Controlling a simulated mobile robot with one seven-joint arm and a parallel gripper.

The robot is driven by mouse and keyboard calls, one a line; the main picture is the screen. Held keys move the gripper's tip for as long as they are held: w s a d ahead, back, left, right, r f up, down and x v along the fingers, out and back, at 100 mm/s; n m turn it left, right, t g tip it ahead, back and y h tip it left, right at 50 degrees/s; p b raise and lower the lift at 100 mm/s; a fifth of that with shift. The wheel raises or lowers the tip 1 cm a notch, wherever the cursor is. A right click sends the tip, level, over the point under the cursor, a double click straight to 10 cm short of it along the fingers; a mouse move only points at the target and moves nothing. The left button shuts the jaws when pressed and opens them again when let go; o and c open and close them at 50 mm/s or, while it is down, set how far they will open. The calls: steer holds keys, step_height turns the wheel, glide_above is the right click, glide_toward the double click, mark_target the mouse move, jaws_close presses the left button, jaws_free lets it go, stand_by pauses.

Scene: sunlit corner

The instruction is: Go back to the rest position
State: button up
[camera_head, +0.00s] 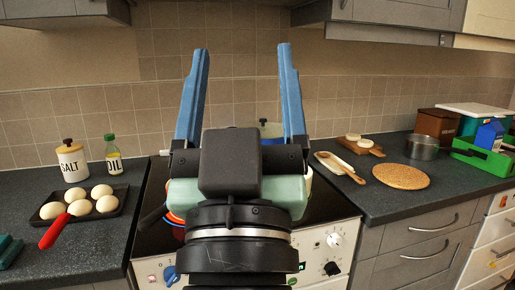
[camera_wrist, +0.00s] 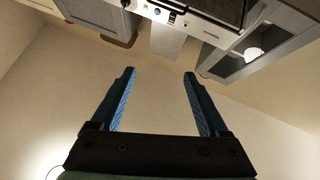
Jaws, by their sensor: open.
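My gripper (camera_head: 243,62) stands upright in the middle of the head view, in front of the stove (camera_head: 322,208). Its two blue fingers are spread wide and point up, with nothing between them. In the wrist view my gripper (camera_wrist: 160,75) is also open and empty. The wrist view looks up past the fingers at the wall, the hood (camera_wrist: 185,15) and the upper cabinets (camera_wrist: 262,52). My arm hides much of the stove top; a pot lid shows partly behind it.
On the left counter are a salt jar (camera_head: 72,161), an oil bottle (camera_head: 113,156) and a black tray (camera_head: 119,206) of white round items with a red handle. The right counter holds a cork mat (camera_head: 401,177), a saucepan (camera_head: 421,147) and a green crate (camera_head: 485,160).

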steer(key=s+r+p, duration=0.2)
steer(key=r+p, duration=0.7)
steer(key=r, duration=0.2)
steer(key=s+d+r+m+t+p, duration=0.1)
steer(key=s+r+p, duration=0.1)
steer(key=r+p, duration=0.7)
step_height(320, 180, up, 3)
steer(key=shift+s+f, duration=0.15)
steer(key=shift+s, duration=0.05)
steer(key=shift+d, duration=0.1)
